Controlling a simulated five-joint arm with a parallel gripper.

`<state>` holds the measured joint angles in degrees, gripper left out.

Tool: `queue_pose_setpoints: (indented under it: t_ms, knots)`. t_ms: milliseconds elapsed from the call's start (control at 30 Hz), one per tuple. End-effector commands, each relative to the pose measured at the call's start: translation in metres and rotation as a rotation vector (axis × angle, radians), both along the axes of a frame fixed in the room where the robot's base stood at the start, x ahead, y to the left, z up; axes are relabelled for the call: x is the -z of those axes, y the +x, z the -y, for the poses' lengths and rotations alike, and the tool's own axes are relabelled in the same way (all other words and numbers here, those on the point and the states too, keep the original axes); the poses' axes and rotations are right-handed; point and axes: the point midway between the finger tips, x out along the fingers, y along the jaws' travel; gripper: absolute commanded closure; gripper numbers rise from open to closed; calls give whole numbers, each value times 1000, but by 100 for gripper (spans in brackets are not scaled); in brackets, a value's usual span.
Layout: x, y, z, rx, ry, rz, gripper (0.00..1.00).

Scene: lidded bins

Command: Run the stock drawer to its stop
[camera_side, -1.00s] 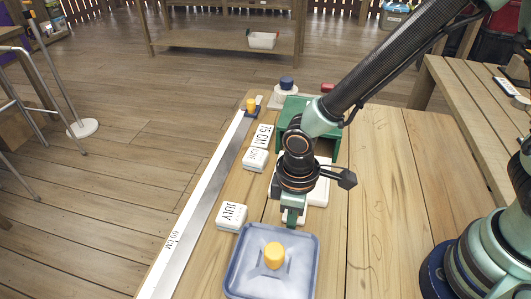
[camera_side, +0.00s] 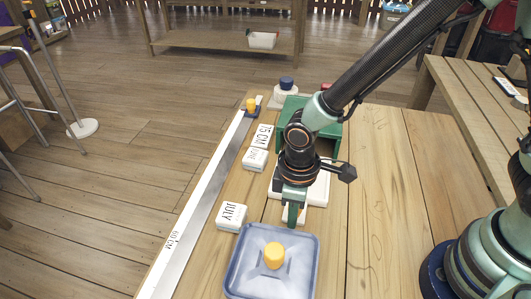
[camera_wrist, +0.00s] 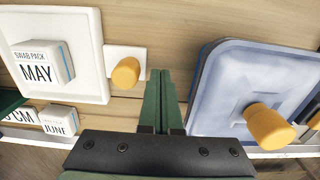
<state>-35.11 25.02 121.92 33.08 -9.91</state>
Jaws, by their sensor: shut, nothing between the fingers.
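The stock drawer is a white tray (camera_side: 318,190) drawn partly out of a green housing (camera_side: 332,135). In the wrist view the white tray (camera_wrist: 98,75) holds a box marked SWAB PACK MAY (camera_wrist: 42,65). A white tab with an orange-yellow knob (camera_wrist: 126,71) sticks out from its front edge. My gripper (camera_side: 292,220) is low in front of the tray and hides the knob in the side view. In the wrist view my gripper's fingers (camera_wrist: 160,85) are together and empty, just beside the knob. I cannot tell whether they touch it.
A blue-rimmed lidded bin (camera_side: 240,280) with a yellow knob (camera_side: 274,256) stands close in front of my gripper. White blocks marked JULY (camera_side: 231,217) and JUNE (camera_side: 255,159) lie left. A long ruler (camera_side: 190,225) with a yellow-knobbed slider (camera_side: 251,105) runs along the bench edge. The bench's right side is clear.

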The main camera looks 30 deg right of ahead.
Motion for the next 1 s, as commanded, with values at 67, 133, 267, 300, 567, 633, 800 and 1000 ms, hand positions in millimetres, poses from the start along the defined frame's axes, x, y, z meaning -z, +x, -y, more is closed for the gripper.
queue_pose_setpoints:
  t_ms: [67,133,267,300,567,633,800,1000]
  knots:
    - [0,2,2,1,0,0,100]
    - [0,3,3,2,0,0,100]
    - [0,6,6,1,0,0,100]
    - [0,6,7,1,0,0,100]
    - [0,12,11,2,1,1,100]
    - [0,13,13,2,1,1,100]
    - [0,16,16,1,1,1,100]
    - [0,20,20,2,1,1,100]
